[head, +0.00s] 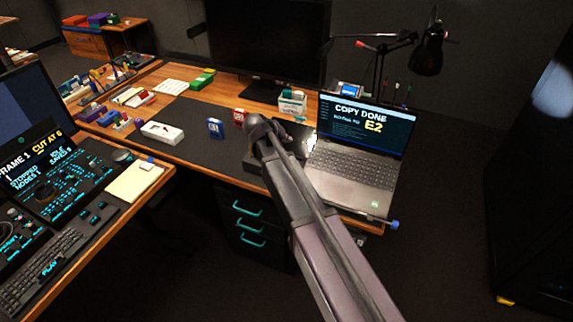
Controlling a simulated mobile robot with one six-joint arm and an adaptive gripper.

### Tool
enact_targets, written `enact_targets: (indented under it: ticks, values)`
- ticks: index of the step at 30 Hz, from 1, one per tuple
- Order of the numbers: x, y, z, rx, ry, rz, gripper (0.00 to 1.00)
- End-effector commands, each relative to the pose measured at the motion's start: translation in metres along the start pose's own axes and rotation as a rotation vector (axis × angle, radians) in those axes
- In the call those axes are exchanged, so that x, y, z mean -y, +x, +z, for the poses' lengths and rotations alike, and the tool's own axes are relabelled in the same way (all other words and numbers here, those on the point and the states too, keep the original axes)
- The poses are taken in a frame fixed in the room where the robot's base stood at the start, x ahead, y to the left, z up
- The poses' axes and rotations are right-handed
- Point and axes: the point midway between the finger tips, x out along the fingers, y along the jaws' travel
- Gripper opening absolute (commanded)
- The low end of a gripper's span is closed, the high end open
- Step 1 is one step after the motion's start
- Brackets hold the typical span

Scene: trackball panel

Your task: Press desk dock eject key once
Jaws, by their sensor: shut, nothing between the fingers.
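A laptop (365,165) stands open at the right end of the wooden desk; its screen reads "COPY DONE" and "E2". A low dark box (258,161), which looks like the desk dock, sits just left of the laptop, mostly behind my arm. I cannot make out an eject key on it. A small bright spot shows between the box and the laptop. My gripper (299,136) is shut and empty, a dark shape largely hidden by my wrist, over the box area. I cannot tell whether it touches anything.
A black monitor (268,42) stands behind. A blue box (215,128), a red box (239,117) and a white device (162,132) lie on the dark mat (190,115). A desk lamp (428,52) rises at the right. A control console (45,190) fills the left.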

Motion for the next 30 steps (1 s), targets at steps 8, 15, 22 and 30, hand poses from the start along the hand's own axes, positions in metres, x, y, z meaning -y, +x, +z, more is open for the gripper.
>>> enact_targets:
  ticks: [8, 15, 22, 30]
  values:
    - [0.009, 0.012, 0.009, 0.0, 0.0, -0.001, 0.0]
    - [0.02, 0.026, 0.019, 0.0, -0.001, -0.001, 0.0]
    - [0.03, 0.04, 0.029, 0.0, -0.001, -0.001, 0.0]
    - [0.04, 0.053, 0.039, 0.0, -0.001, -0.001, 0.0]
